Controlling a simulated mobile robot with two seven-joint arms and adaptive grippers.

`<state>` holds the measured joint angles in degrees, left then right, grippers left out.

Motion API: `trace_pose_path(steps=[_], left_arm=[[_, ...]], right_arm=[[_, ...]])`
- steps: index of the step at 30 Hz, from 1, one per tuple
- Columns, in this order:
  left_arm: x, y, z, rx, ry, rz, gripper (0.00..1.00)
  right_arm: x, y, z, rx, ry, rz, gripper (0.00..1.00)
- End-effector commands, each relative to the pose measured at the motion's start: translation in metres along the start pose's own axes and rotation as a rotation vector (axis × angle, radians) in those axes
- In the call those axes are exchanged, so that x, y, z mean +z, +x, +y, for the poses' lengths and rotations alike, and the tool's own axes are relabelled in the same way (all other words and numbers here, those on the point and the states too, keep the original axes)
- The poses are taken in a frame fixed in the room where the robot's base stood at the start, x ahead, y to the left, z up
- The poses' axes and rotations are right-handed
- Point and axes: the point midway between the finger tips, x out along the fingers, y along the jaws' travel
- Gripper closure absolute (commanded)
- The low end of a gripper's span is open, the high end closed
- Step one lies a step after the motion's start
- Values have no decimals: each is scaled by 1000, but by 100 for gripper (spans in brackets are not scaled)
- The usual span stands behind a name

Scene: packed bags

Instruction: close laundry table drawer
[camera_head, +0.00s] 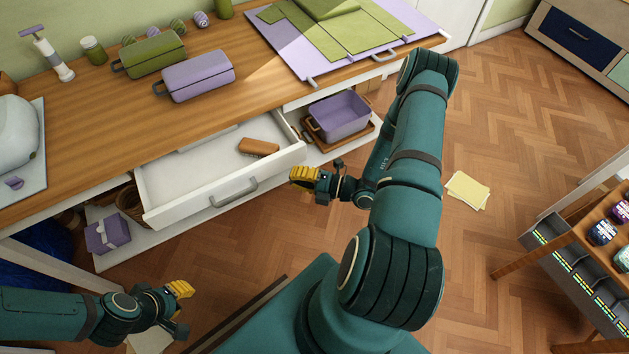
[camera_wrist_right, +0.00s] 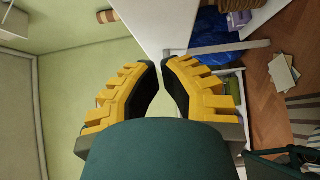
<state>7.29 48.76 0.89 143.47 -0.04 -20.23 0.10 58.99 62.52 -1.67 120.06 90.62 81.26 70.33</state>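The laundry table (camera_head: 90,130) has a wooden top and stands along the wall. Its white drawer (camera_head: 190,185) is pulled out, with a grey handle (camera_head: 234,193) on its front. A brown brush (camera_head: 258,147) lies inside the drawer. My right gripper (camera_head: 303,178) is just off the right end of the drawer front, its yellow fingers pointing left. In the right wrist view its fingertips (camera_wrist_right: 159,66) are nearly together with nothing between them. My left gripper (camera_head: 182,300) is low at the left, apart from the drawer; its finger gap is unclear.
A purple bin (camera_head: 340,115) stands on the shelf right of the drawer. A purple box (camera_head: 107,235) sits on the lower shelf at left. Purple and green cases (camera_head: 195,78) stand on the tabletop. Yellow papers (camera_head: 467,190) lie on the floor. Floor before the drawer is clear.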

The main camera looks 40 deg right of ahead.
Motion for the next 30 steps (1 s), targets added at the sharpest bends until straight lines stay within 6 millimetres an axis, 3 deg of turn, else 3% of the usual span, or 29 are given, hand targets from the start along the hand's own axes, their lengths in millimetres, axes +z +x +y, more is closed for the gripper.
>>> trace_pose_path(steps=[7,30], left_arm=[[-1,6,-2,0,0,3,75],[-1,7,-3,0,0,4,75]], right_arm=[[24,20,-1,-2,-5,-1,100],[37,32,0,-1,-5,-1,100]])
